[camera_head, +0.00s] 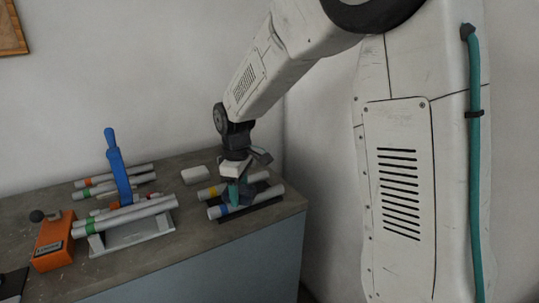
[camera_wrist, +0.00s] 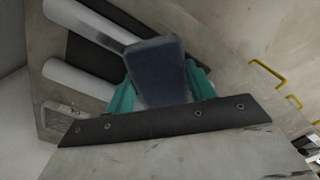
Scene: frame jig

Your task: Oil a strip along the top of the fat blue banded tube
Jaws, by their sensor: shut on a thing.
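The blue-banded tube (camera_head: 266,195) is a pale tube with a blue band at its left end. It lies at the front of a dark rest on the bench's right side. A yellow-banded tube (camera_head: 207,193) lies behind it. My gripper (camera_head: 234,191), with teal fingers, is right over these tubes and covers part of them. The wrist view shows it shut on a dark blue-grey block (camera_wrist: 158,72). Two pale tubes show there, upper (camera_wrist: 88,20) and lower (camera_wrist: 75,80); their bands are out of sight. I cannot tell whether the block touches a tube.
An orange box (camera_head: 54,243) with a dark knob is at far left. Yellow handles (camera_wrist: 265,74) show in the wrist view.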

